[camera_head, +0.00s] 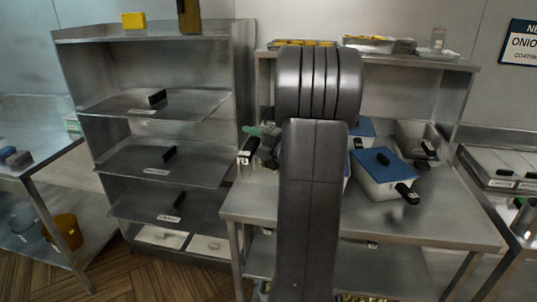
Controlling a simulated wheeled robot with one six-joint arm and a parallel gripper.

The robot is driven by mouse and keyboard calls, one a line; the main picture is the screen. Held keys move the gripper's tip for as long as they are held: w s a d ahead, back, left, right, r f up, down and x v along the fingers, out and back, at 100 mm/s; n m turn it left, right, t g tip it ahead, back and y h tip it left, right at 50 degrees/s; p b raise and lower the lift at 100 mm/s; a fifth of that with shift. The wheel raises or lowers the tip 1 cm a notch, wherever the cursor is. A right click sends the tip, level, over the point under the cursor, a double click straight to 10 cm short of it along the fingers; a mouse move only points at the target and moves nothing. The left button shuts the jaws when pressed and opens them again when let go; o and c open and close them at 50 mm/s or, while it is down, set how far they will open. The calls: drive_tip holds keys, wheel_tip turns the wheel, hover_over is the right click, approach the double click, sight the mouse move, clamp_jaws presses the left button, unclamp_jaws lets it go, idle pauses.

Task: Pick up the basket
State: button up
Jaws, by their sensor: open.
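No plain wire basket can be made out. The nearest match is a pale box-shaped container with a blue top (377,177) and a black handle, on the metal table right of my arm. A second blue-topped container (366,128) stands behind it, partly hidden by my arm. Another black handle (247,152) with a white label shows left of my arm; what it belongs to is hidden. My dark grey arm rises through the middle of the view and covers the table's centre.
The metal table (456,226) has a raised back shelf holding trays (378,44). A metal rack (165,209) with black handles on its shelves stands left. An orange bucket (64,231) sits low at far left. Another counter (500,165) is at right. Wooden floor shows at lower left.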

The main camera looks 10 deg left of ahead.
clamp_jaws()
drive_tip(key=shift+r, duration=0.15)
wheel_tip(320, 180, up, 10)
drive_tip(key=shift+f+b, duration=0.1)
drive_tip(key=shift+b, duration=0.25)
idle(0.5)
